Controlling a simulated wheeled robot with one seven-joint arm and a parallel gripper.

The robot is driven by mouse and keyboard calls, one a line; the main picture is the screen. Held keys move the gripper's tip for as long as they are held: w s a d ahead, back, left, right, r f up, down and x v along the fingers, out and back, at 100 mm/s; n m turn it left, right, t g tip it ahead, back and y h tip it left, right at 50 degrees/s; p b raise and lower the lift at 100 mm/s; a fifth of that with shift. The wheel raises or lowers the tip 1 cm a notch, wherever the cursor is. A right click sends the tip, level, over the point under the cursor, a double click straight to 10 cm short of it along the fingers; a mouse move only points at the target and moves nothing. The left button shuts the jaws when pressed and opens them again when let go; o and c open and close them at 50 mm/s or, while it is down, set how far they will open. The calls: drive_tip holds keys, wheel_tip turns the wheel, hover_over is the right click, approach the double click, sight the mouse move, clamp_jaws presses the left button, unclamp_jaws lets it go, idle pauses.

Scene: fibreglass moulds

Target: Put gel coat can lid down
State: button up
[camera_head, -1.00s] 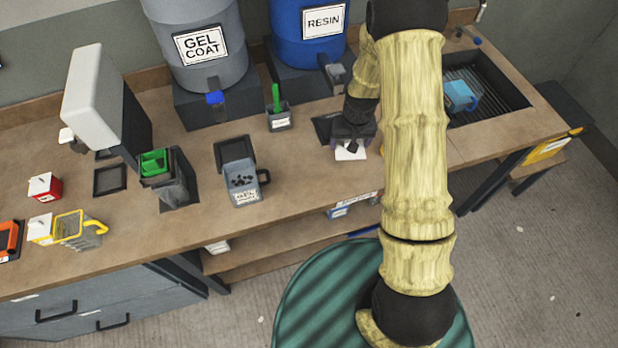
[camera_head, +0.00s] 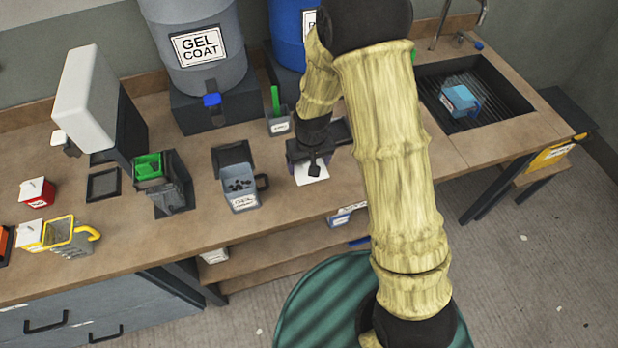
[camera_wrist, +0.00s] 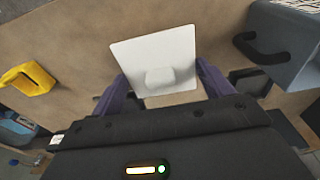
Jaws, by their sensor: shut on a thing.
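A white square lid with a small raised knob (camera_wrist: 155,52) sits between the purple fingers of my gripper (camera_wrist: 160,84), which is shut on it. In the head view the lid (camera_head: 311,175) shows as a white patch under my gripper (camera_head: 310,160), over the front part of the bench. I cannot tell whether it touches the bench top. A grey can with dark specks inside (camera_head: 241,198) stands open just left of my gripper, and shows at the upper right of the wrist view (camera_wrist: 295,62). Its label is not readable now.
A grey GEL COAT drum (camera_head: 200,65) and a blue resin drum (camera_head: 284,30) stand at the back. A green-topped dark holder (camera_head: 168,185), a yellow-handled can (camera_head: 70,240) and a red box (camera_head: 37,193) are to the left. A sink with a blue can (camera_head: 458,100) is right.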

sight(309, 178)
drive_tip(key=shift+f, duration=1.6)
drive_tip(key=shift+f+p, duration=0.7)
drive_tip(key=shift+f, duration=1.35)
drive_tip(key=shift+f, duration=0.2)
drive_tip(key=o, duration=0.9)
drive_tip(key=shift+o, duration=0.2)
drive_tip(key=shift+r, duration=0.1)
drive_tip(key=r+b, duration=0.1)
drive_tip(key=r, duration=0.3)
drive_tip(key=s+r, duration=0.1)
drive_tip(key=r, duration=0.3)
drive_tip(key=r+b, duration=0.1)
drive_tip(key=r, duration=0.3)
drive_tip(key=shift+s+d+b, duration=0.15)
drive_tip(key=shift+b, duration=0.2)
